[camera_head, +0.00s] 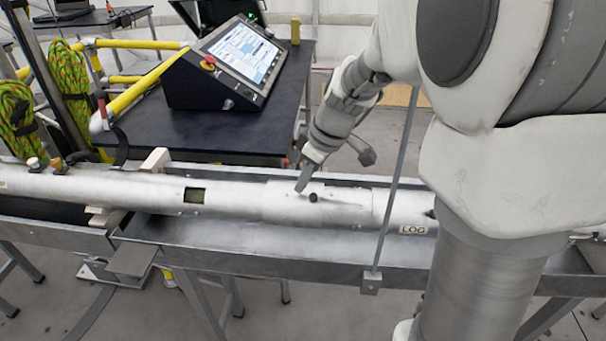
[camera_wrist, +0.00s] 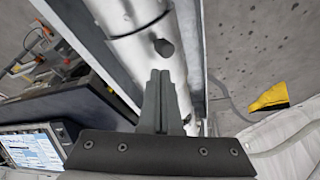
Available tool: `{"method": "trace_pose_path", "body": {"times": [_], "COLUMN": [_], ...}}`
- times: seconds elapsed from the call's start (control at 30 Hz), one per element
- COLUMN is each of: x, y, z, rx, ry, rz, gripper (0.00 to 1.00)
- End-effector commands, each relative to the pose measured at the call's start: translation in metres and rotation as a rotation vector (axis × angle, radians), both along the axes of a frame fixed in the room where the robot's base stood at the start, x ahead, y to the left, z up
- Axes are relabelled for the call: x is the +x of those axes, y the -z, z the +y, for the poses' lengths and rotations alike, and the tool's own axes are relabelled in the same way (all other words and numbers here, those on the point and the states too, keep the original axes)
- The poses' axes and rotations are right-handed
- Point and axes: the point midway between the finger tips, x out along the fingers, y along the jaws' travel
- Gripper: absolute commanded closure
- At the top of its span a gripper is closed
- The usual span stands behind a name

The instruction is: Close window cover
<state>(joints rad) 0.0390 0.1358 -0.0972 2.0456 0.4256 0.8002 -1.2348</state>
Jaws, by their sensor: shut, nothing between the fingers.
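A long silver tube (camera_head: 240,200) lies across the view in a metal trough. A dark rectangular window (camera_head: 194,195) in its side is uncovered. To the right, a curved silver plate that looks like the window cover (camera_head: 283,192) sits on the tube, with a black knob (camera_head: 313,197). My gripper (camera_head: 303,187) points down at the tube just left of the knob. In the wrist view, the closed fingers (camera_wrist: 160,74) end close to the knob (camera_wrist: 164,48) and hold nothing. I cannot tell whether they touch the knob or the cover.
The metal trough (camera_head: 260,239) runs under the tube. A thin upright rod (camera_head: 393,190) stands in front of the tube, right of the gripper. Behind are a dark table (camera_head: 180,134) with a control console (camera_head: 226,66) and yellow rails (camera_head: 135,93). The tube between window and cover looks clear.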

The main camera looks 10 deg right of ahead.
Motion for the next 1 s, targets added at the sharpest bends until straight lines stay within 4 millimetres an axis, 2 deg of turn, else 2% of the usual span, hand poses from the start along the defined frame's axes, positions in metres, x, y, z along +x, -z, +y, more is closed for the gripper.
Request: {"method": "trace_pose_path", "body": {"times": [0.1,0.2,0.4,0.7,0.87,1.0], "x": [0.011,0.004,-0.006,-0.016,-0.041,-0.080], "y": [-0.008,-0.035,-0.074,-0.101,-0.113,-0.124], "z": [0.016,0.005,-0.005,-0.012,-0.008,-0.004], "rx": [0.000,-0.001,0.000,-0.001,-0.005,-0.008], "ry": [-0.004,0.003,0.002,0.010,0.099,0.249], "rz": [-0.002,-0.008,-0.006,-0.004,-0.005,-0.016], "gripper": [1.00,1.00,1.00,1.00,1.00,1.00]}}
